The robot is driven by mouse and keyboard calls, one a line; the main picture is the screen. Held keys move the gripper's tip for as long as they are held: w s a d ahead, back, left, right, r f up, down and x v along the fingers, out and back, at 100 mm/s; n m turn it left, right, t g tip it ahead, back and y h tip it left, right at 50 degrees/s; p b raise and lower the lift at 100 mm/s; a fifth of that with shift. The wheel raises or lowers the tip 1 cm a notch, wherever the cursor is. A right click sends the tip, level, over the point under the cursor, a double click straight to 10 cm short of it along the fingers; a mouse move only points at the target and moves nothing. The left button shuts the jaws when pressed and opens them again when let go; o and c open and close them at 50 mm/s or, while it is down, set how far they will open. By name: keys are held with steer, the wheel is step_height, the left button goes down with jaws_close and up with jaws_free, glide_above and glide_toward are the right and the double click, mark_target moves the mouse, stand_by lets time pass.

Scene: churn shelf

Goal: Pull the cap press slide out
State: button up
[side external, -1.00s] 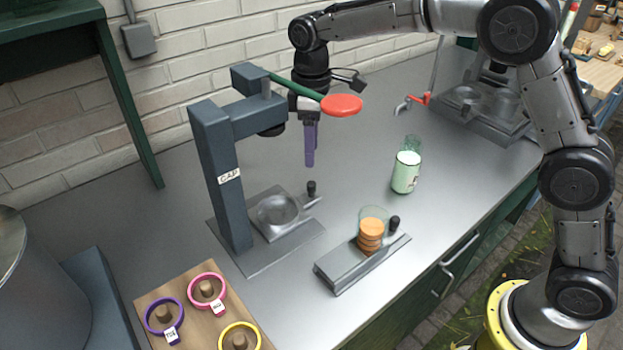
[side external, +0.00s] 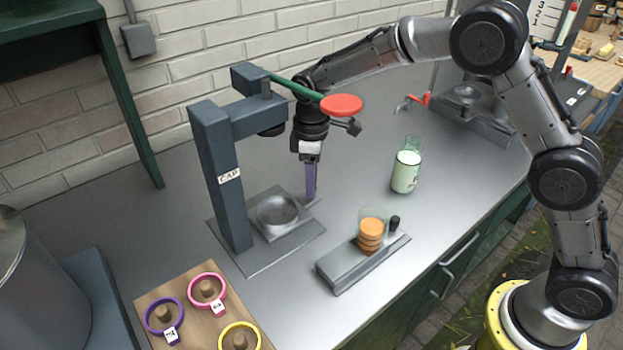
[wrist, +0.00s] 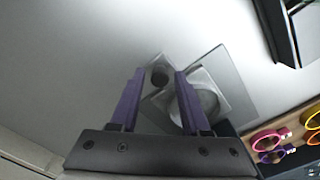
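The cap press (side external: 222,180) is a blue-grey post with an overhanging arm, a green lever and a red round handle (side external: 341,105). Its slide (side external: 277,211) has a round metal dish and sits low on the base plate. The dish also shows in the wrist view (wrist: 203,102). The slide's black knob (wrist: 158,77) shows between my fingertips in the wrist view; in the side view my fingers hide it. My gripper (side external: 311,196) has purple fingers pointing down, low over the slide's handle end. In the wrist view my gripper (wrist: 159,76) is open, with gaps beside the knob.
A sliding holder (side external: 350,268) with orange caps and a black knob stands to the right. Behind it is a pale green jar (side external: 405,172). A board (side external: 190,290) with coloured rings lies in front. Bare counter lies between the press and the jar.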

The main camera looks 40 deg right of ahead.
jaws_close()
stand_by(1.2)
